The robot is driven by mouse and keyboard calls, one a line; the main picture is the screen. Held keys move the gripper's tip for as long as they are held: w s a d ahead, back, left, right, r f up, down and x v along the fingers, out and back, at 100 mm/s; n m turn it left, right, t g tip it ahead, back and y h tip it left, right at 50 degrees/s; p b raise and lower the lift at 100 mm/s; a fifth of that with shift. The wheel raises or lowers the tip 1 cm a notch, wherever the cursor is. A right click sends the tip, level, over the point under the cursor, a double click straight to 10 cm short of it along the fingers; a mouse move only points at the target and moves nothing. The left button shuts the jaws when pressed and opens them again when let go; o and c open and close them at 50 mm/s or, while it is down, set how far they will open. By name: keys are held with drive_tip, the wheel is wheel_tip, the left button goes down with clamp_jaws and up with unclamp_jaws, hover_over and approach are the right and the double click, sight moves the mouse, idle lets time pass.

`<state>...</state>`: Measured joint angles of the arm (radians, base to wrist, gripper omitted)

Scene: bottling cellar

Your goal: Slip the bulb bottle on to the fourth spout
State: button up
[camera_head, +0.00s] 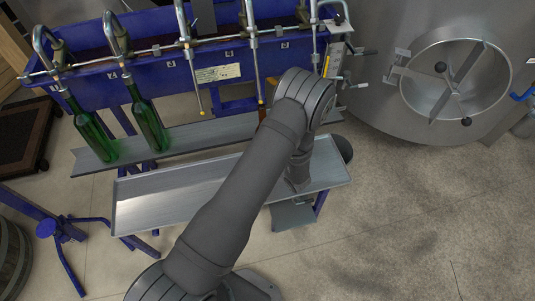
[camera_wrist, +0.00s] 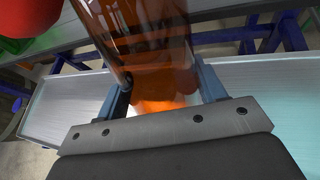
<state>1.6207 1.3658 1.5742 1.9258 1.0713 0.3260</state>
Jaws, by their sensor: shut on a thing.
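An amber glass bottle (camera_wrist: 145,35) fills the upper middle of the wrist view. My gripper (camera_wrist: 162,80) is shut on it, with a blue finger on each side. In the head view my arm hides the gripper and most of the bottle; a thin amber-brown sliver (camera_head: 262,112) shows beside the arm. The fourth spout (camera_head: 254,62) hangs from the filler rail just above that sliver. Whether the spout's tip is inside the bottle neck cannot be told. The bottle's neck is out of the wrist view.
Green bottles (camera_head: 148,122) (camera_head: 95,135) stand under the first two spouts on the rear shelf (camera_head: 190,140). The third spout (camera_head: 198,95) hangs empty. A front metal tray (camera_head: 180,198) is bare where visible. A steel tank with a round hatch (camera_head: 490,75) stands at right.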

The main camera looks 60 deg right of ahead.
sight(264, 108)
drive_tip(key=shift+w+d+r, duration=0.95)
drive_tip(key=shift+r, duration=1.9)
drive_tip(key=shift+w+d+r, duration=0.9)
drive_tip(key=shift+r, duration=1.95)
drive_tip(key=shift+w+d+r, duration=0.95)
drive_tip(key=shift+r, duration=1.9)
drive_tip(key=w+d+f+t+h, duration=0.2)
drive_tip(key=w+d+f, duration=0.2)
drive_tip(key=shift+w+d+n+t, duration=0.15)
drive_tip(key=shift+n+t, duration=0.15)
drive_tip(key=shift+r, duration=0.1)
drive_tip(key=shift+f, duration=1.05)
drive_tip(key=o, duration=1.4)
